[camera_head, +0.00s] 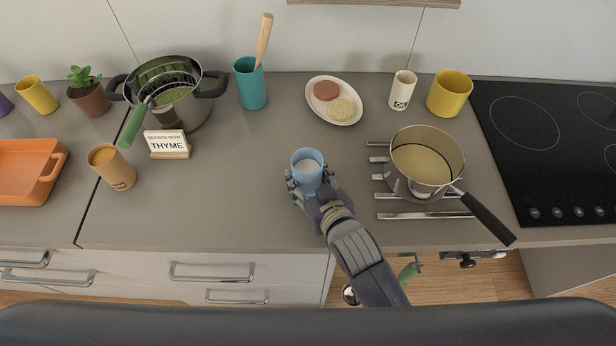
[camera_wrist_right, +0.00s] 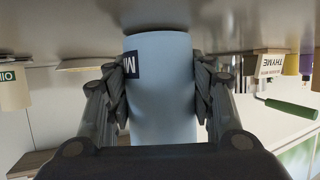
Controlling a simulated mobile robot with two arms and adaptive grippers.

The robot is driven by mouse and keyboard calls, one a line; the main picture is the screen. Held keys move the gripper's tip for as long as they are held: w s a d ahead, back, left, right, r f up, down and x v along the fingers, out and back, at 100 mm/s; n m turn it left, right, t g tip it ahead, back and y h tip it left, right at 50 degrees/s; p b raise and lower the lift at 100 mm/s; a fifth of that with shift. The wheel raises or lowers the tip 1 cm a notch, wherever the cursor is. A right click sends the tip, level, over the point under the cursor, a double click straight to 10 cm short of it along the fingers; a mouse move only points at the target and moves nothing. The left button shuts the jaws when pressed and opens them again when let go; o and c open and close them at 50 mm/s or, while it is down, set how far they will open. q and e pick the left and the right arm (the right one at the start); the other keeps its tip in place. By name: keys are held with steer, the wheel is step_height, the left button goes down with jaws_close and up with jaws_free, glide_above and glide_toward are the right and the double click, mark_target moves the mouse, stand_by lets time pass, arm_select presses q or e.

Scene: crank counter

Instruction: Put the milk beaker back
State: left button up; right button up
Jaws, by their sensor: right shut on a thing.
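In the right wrist view, which looks upside down, the beaker (camera_wrist_right: 162,95) sits between both fingers, with part of a dark label showing. Its base is at or very close to the counter surface; I cannot tell if it touches. My left gripper is not in view.
A saucepan (camera_head: 425,165) on a metal rack stands right, its handle pointing front right. Behind are a plate (camera_head: 334,115) of patties, an oil cup (camera_head: 402,90) and a teal utensil cup (camera_head: 250,84). A thyme sign (camera_head: 167,144) and tan cup (camera_head: 112,167) stand left. Counter between sign and beaker is clear.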

steer(key=shift+f, duration=0.1)
steer(key=o, duration=1.3)
steer(key=shift+f, duration=0.1)
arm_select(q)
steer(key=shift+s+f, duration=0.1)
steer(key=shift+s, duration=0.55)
arm_select(e)
steer(key=shift+o, duration=0.2)
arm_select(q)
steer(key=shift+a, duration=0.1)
arm_select(e)
steer(key=b+v, duration=0.1)
steer(key=v, duration=0.9)
steer(key=shift+s+d, duration=0.1)
steer(key=shift+s, duration=0.05)
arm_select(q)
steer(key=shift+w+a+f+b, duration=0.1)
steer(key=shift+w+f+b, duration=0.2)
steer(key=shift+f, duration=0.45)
arm_select(e)
steer(key=shift+s+d+r, duration=0.3)
steer(key=shift+s+r, duration=0.25)
steer(key=shift+s, duration=0.1)
